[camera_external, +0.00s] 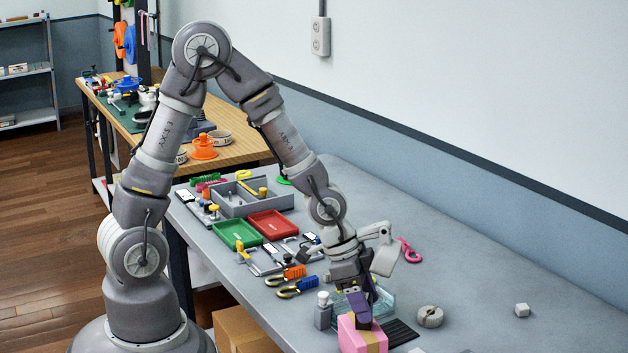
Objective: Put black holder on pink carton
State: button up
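The pink carton (347,337) stands near the front edge of the grey table, with a tan band on its front. A dark, purplish-black piece (360,311), possibly the black holder, shows just above the carton's top and overlaps it in the picture. I cannot tell whether it rests on the carton. My gripper (367,294) points down right at this dark piece. Its fingertips blend with the piece, so whether they are closed on it cannot be told. A flat black ridged piece (401,333) lies right of the carton.
A clear bluish tray (383,304) is behind the carton. The table's right side is mostly clear.

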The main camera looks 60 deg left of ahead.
dwell(0.4)
jog(key=shift+r+p, duration=0.3)
jog(key=shift+r, duration=0.05)
jog(key=p+v, duration=0.7)
jog(key=v, duration=0.5)
jog(key=shift+r, duration=0.15)
